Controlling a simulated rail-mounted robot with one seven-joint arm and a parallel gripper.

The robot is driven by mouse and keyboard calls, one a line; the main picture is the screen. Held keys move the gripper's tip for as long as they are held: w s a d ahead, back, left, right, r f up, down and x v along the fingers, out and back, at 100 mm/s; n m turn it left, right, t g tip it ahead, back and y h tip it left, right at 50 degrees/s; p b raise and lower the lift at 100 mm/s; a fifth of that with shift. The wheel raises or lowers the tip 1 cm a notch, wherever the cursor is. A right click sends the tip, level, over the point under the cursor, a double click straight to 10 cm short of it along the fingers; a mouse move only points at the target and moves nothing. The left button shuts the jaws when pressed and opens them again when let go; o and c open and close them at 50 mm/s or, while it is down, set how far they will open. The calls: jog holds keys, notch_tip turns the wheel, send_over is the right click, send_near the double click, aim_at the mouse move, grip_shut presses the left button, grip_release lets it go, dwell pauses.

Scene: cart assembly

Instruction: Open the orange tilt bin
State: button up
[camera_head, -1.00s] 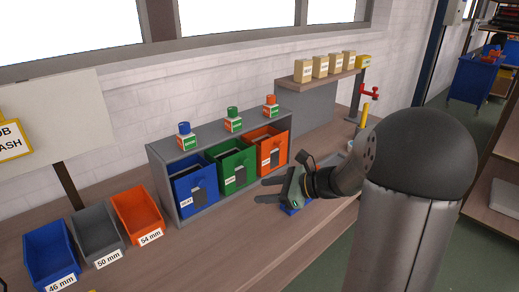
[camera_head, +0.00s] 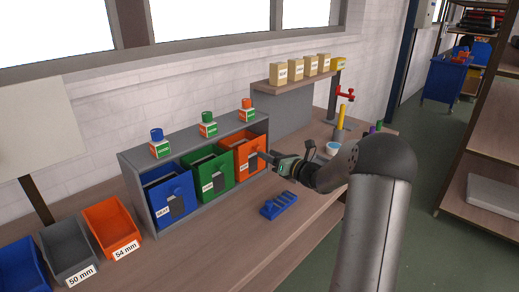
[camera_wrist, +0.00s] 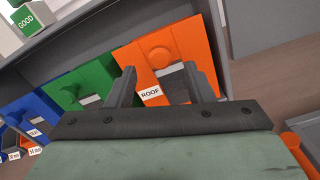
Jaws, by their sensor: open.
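The orange tilt bin (camera_head: 243,151) is the right one of three bins in a grey shelf unit. Its front leans out a little at the top, much like the green and blue ones. In the wrist view its orange front (camera_wrist: 196,42) shows a round orange knob, a grey patch and a ROOF label. My gripper (camera_head: 268,159) is open and empty, close in front of this bin. In the wrist view its fingers (camera_wrist: 157,84) point at the front, spread either side of the label and below the knob. I cannot tell whether the fingertips touch it.
The green bin (camera_head: 207,178) and blue bin (camera_head: 170,199) stand left of the orange one. A blue slotted block (camera_head: 279,204) lies on the bench below my gripper. Small bottles stand on the shelf unit; open trays (camera_head: 110,226) sit at the left.

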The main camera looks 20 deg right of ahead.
aim_at(246, 154)
jog(key=x, duration=0.5)
jog(key=shift+w+p, duration=0.15)
jog(key=shift+p, duration=0.15)
grip_shut()
jog(key=shift+a+f, duration=0.1)
